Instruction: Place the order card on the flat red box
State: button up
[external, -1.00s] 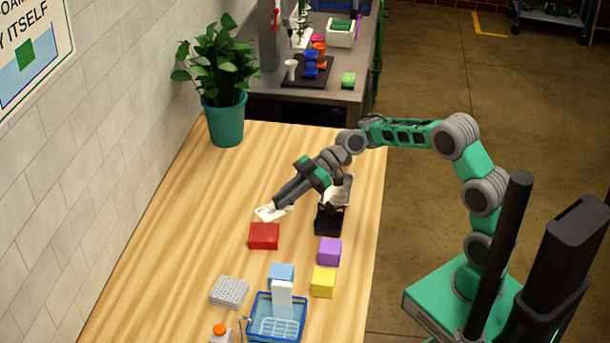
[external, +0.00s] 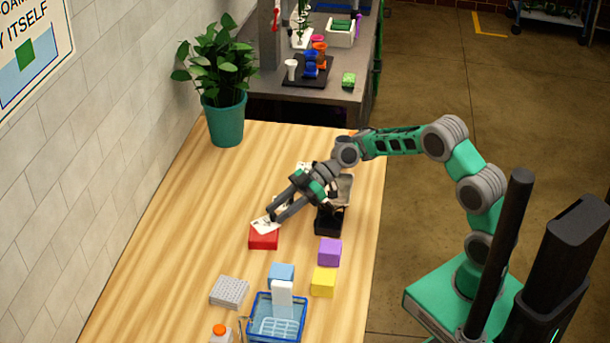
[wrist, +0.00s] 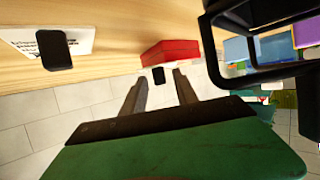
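The order card (external: 264,225) is a small white sheet with dark print. In the external view it lies at the far side of the flat red box (external: 264,241), overlapping its top; I cannot tell how fully it rests there. The red box also shows in the wrist view (wrist: 172,52). My gripper (external: 271,215) is just above and beside the card, at its right far edge. The card on the box is not clear in the wrist view.
A black holder (external: 328,222) stands right of my gripper. Purple (external: 329,251), yellow (external: 323,282) and blue (external: 281,271) blocks, a grey block (external: 229,291) and a blue basket (external: 262,325) are nearer. A printed white sheet (wrist: 75,30) lies on the table. The left table is clear.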

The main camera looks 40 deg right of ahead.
jog(key=shift+r, duration=0.1)
jog(key=shift+d+r, duration=0.15)
jog(key=v, duration=1.2)
jog(key=s+d+f+m+t+h, duration=0.1)
jog(key=d+m+h, duration=0.1)
jog(key=s+d+f+m+t+h, duration=0.1)
jog(key=d+m+h, duration=0.1)
jog(key=d+m, duration=0.1)
jog(key=s+d+f+m+t+h, duration=0.1)
jog(key=d+m+h, duration=0.1)
jog(key=d, duration=0.1)
jog(key=shift+s+f+m+h+b, duration=0.2)
jog(key=shift+f+m+h+b, duration=0.1)
jog(key=shift+f+b, duration=0.1)
jog(key=s+d+f+m+h, duration=0.3)
jog(key=s+d+m, duration=0.2)
jog(key=s+d, duration=0.3)
jog(key=s+d+f+m+h, duration=0.2)
jog(key=s+d+m+h, duration=0.25)
jog(key=s+d, duration=0.35)
jog(key=shift+m+y, duration=0.35)
jog(key=r+p, duration=0.1)
jog(key=w+r+p, duration=0.1)
jog(key=r+p, duration=0.1)
jog(key=shift+w+d+r, duration=0.35)
jog(key=shift+d+r, duration=0.05)
jog(key=shift+o, duration=0.5)
